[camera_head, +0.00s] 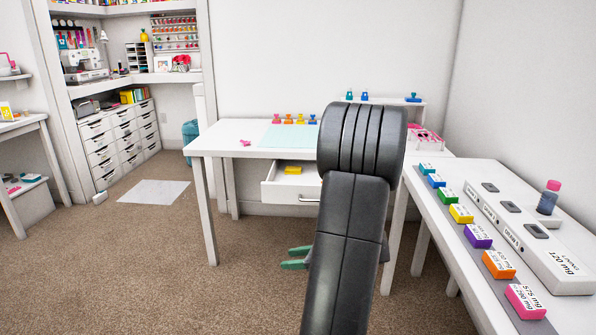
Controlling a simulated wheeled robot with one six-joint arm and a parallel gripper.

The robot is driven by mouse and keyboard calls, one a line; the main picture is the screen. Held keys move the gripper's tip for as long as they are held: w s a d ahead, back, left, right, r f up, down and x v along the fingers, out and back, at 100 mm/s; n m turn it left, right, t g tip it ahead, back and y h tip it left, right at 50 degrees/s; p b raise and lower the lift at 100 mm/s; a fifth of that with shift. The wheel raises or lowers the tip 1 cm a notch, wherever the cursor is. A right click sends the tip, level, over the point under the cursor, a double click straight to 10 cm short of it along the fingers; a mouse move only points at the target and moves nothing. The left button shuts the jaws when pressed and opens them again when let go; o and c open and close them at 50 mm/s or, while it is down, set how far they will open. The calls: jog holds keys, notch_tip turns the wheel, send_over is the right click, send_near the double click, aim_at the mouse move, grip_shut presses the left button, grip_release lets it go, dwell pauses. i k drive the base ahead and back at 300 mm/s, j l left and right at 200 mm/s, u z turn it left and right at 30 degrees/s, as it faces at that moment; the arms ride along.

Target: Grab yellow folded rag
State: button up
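A small yellow folded item (293,169), which looks like the rag, lies in the open white drawer (308,193) under the middle table. Part of the drawer's right side is hidden behind my arm. My gripper (287,259) shows its green fingers low in front of the table, left of my arm. The fingers are apart with a gap between them, and nothing shows in the gap. The gripper is below the drawer in the picture and apart from the yellow item. The rest of the gripper is hidden by my arm.
The white table (225,138) bears a pale mat (283,137) and several colored stamps. A side table (467,276) at the right holds a row of colored blocks and a long white box (535,245). Carpet (180,250) is clear at the left, near a white sheet (152,193).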

aim_at(289, 170)
jog(key=i+j+z, duration=0.4)
jog(key=i+j, duration=0.15)
jog(key=i+j+z, duration=0.2)
jog(key=j, duration=0.25)
jog(key=i+j+z, duration=0.2)
jog(key=j, duration=0.2)
jog(key=i+j+z, duration=0.2)
jog(key=j, duration=0.25)
jog(key=i+j+z, duration=0.15)
jog(key=j+z, duration=0.3)
jog(key=j, duration=0.45)
jog(key=j+z, duration=0.5)
jog(key=j, duration=0.4)
jog(key=k+j+z, duration=0.1)
jog(key=j+z, duration=0.35)
jog(key=j, duration=0.45)
